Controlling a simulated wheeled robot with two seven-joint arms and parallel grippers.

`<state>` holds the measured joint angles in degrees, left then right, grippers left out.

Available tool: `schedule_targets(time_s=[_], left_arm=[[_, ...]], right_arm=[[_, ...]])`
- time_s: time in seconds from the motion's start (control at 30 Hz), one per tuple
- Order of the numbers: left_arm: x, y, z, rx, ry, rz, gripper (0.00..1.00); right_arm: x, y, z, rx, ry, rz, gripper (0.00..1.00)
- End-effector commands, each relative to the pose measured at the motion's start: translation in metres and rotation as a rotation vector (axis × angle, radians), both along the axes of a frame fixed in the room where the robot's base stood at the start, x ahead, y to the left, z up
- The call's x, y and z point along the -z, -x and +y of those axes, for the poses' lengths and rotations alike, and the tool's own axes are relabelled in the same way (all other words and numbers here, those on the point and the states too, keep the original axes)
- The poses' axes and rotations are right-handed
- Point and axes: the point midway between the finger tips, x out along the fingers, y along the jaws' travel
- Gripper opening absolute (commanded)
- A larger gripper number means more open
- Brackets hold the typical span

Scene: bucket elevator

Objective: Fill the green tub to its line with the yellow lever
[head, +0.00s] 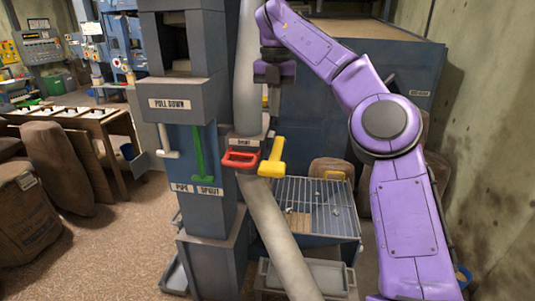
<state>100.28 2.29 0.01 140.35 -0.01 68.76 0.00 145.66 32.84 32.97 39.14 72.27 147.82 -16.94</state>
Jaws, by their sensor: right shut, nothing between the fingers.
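The yellow lever (271,160) sticks out at the middle of the machine, to the right of a red handle (241,159). My right gripper (273,98) is above the yellow lever, beside the pale pipe. It is shut and empty, apart from the lever. A small green container (54,84) stands far back at the left; I cannot tell whether it is the green tub, and no fill line shows. My left gripper is not in view.
A green handle (199,155) and a white handle (167,143) hang under the "PULL DOWN" sign. A pale pipe (283,238) slopes down in front of a wire-grid hopper (330,205). Brown sacks (55,165) stand at left. Open floor (110,250) lies at lower left.

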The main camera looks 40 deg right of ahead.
Motion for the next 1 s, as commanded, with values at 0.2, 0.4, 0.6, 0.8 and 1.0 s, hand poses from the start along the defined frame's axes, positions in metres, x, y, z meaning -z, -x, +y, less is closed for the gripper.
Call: schedule_targets(time_s=[0.2, 0.4, 0.6, 0.8, 1.0], left_arm=[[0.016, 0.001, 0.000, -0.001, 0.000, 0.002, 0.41], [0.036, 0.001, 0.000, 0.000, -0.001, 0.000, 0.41], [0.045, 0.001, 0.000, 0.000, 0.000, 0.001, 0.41], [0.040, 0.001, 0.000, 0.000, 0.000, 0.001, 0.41], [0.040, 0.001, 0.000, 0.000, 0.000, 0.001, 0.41]], right_arm=[[0.028, -0.009, 0.003, -0.004, -0.001, 0.010, 0.00], [0.071, -0.009, 0.001, -0.002, -0.001, 0.013, 0.00], [0.112, -0.007, 0.000, 0.000, 0.000, 0.011, 0.00], [0.138, -0.008, 0.001, 0.000, 0.000, 0.011, 0.00], [0.147, -0.007, 0.001, 0.002, 0.001, 0.009, 0.00]])
